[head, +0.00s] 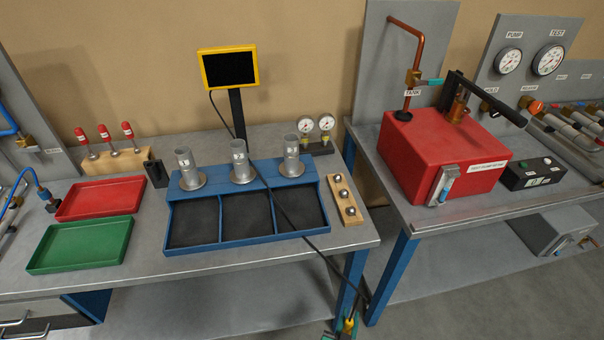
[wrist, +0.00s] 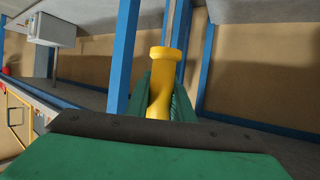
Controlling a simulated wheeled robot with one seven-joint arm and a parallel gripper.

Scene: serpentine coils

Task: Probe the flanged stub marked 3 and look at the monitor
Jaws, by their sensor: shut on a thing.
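Three grey flanged stubs, left (head: 186,172), middle (head: 241,166) and right (head: 291,158), stand upright on the back ledge of a blue tray rack (head: 240,239). Their small marks are too small to read surely, so I cannot tell which is 3. The monitor (head: 228,68) has a yellow frame and a dark screen, on a post behind them. My gripper (head: 346,333) is low at the bottom edge of the head view, beyond the bench's right end. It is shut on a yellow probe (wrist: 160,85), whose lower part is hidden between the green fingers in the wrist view.
A black cable (head: 283,213) runs from the monitor across the rack and over the bench edge towards my gripper. A wooden block with metal balls (head: 346,201) sits right of the rack. Blue bench legs (head: 348,285) stand close to my gripper. Red (head: 101,199) and green (head: 81,246) trays lie left.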

